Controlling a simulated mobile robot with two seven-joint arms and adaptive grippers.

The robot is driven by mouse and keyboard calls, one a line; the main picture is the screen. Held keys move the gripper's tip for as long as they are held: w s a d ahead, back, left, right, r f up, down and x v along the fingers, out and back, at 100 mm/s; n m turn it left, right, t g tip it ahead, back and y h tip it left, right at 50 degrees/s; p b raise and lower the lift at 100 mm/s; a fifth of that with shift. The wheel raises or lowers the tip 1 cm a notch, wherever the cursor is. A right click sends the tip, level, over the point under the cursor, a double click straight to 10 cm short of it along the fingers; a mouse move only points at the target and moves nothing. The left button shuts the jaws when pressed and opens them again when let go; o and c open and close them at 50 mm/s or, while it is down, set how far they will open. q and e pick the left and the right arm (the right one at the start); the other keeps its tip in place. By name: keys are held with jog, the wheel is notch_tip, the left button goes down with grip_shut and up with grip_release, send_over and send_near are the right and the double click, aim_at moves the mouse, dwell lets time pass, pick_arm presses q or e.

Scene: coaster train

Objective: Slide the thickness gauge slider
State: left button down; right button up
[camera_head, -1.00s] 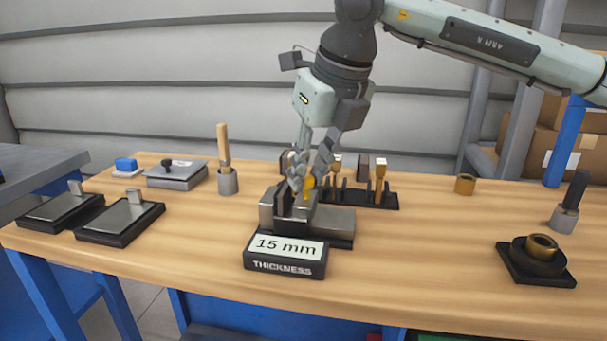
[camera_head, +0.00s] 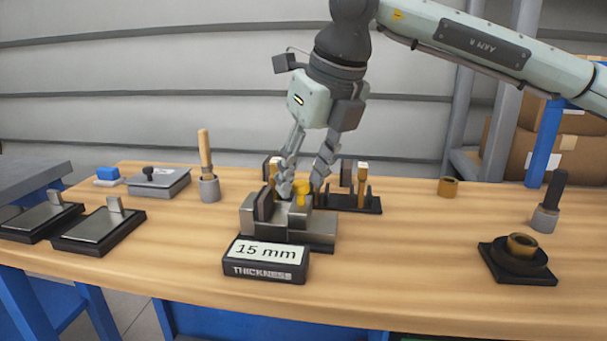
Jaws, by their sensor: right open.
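The thickness gauge (camera_head: 322,232) is a grey metal block on a dark base in the middle of the table. A label reading "15 mm" and "THICKNESS" (camera_head: 265,252) stands at its front. A yellow brass knob (camera_head: 303,188) shows on top of the gauge, beside a dark upright plate (camera_head: 265,204). My right gripper (camera_head: 301,186) points down over the gauge with its fingers spread, one on each side of the knob. I cannot tell whether either finger touches it. The left finger hides part of the gauge top. My left gripper is not in view.
A black rack with brass-topped pieces (camera_head: 368,206) stands close behind the gauge. Flat plates (camera_head: 98,230) and a brush in a grey cup (camera_head: 209,188) lie left.

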jog(key=v, duration=1.1)
jog(key=shift+s+r, duration=0.15)
jog(key=shift+r, duration=0.2)
jog(key=shift+d, duration=0.1)
